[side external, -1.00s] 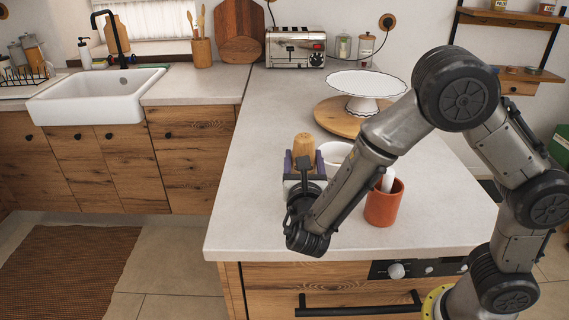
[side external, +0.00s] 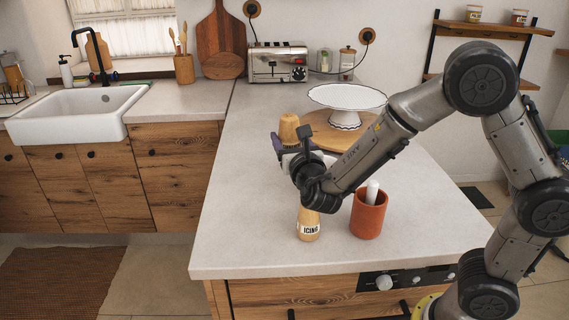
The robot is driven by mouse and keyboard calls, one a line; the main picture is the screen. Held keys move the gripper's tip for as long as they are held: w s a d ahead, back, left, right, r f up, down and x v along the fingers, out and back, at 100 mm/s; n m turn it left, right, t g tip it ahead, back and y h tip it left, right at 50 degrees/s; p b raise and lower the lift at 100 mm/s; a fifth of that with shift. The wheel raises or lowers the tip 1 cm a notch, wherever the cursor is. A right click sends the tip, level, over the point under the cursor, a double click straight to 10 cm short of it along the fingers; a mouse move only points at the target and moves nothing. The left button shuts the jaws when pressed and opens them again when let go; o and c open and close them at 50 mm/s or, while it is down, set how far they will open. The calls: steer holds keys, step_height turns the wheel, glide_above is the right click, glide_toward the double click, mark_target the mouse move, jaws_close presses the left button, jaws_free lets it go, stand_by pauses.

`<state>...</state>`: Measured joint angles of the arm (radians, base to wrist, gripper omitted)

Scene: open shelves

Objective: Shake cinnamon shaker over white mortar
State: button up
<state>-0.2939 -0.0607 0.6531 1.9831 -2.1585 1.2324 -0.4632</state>
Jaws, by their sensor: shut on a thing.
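A wooden shaker (side external: 289,129) stands up between the fingers of my gripper (side external: 290,142), which is shut on it. Its upper part shows above the fingers; its lower part is hidden, and I can read no label on it. A little of the white mortar (side external: 329,159) shows behind my wrist; most of it is hidden. My gripper is in front of or over the mortar; I cannot tell which.
A wooden shaker labelled ICING (side external: 310,225) stands on the counter below my wrist. Right of it is a terracotta cup (side external: 369,216) with a white rod. A white cake stand (side external: 346,97) on a round wooden board (side external: 362,130) is behind. The left of the counter is clear.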

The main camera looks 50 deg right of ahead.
steer(key=d+r+n+g+h, duration=0.2)
steer(key=d+r+n+h, duration=0.1)
steer(key=d+n, duration=0.55)
steer(key=s+d+f+n, duration=0.3)
steer(key=d+n, duration=0.3)
steer(key=n, duration=1.2)
steer(key=shift+s+f+y, duration=0.25)
steer(key=shift+s+y, duration=0.15)
steer(key=shift+s, duration=0.2)
stand_by(0.4)
steer(key=shift+n, duration=0.25)
step_height(320, 180, down, 4)
steer(key=shift+f, duration=0.25)
